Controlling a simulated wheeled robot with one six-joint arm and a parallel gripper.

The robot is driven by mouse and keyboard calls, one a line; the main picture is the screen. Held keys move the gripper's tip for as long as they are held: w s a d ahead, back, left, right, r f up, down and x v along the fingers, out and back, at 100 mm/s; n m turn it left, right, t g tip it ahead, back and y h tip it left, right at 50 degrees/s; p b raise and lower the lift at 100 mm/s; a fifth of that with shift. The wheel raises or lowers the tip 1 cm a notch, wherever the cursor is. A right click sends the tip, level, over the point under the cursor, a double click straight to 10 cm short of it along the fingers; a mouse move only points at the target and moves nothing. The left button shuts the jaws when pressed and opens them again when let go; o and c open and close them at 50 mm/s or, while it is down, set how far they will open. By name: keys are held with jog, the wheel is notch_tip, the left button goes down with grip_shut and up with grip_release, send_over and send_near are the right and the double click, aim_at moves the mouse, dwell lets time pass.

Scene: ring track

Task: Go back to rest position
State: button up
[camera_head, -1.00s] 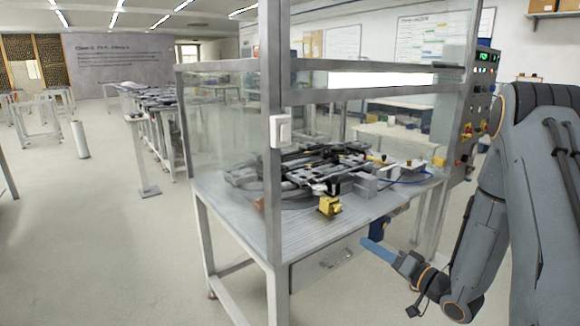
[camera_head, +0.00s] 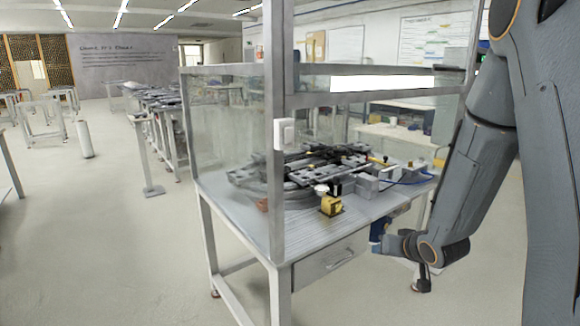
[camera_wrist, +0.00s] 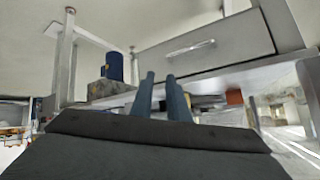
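My gripper (camera_head: 378,234) is at the lower right in the head view, beside the front of the metal workbench (camera_head: 335,215) and in front of its drawer side. In the wrist view the two dark blue fingers of my gripper (camera_wrist: 161,76) point away from the camera. A narrow gap shows between them, and nothing is held in it. My arm is folded down along the right side of the head view.
The workbench carries a dark ring track (camera_head: 300,170) and a small yellow block (camera_head: 331,205) behind clear panels. Its drawer (camera_wrist: 205,52) and a blue cylinder (camera_wrist: 114,66) are near my fingers in the wrist view. Open floor (camera_head: 110,250) lies to the left.

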jog(key=s+a+r+g, duration=0.2)
jog(key=s+g, duration=0.1)
jog(key=s, duration=0.6)
jog(key=s+a+r+g+h, duration=0.1)
jog(key=s+a+r+g, duration=0.1)
jog(key=s, duration=0.8)
jog(key=s+a+r+n+g+h+p, duration=0.1)
jog(key=s+a+r+g, duration=0.1)
jog(key=s+g, duration=0.3)
jog(key=s+a, duration=0.1)
jog(key=s, duration=0.3)
jog(key=shift+s+a+r, duration=0.15)
jog(key=shift+s+r, duration=0.15)
jog(key=shift+s, duration=0.05)
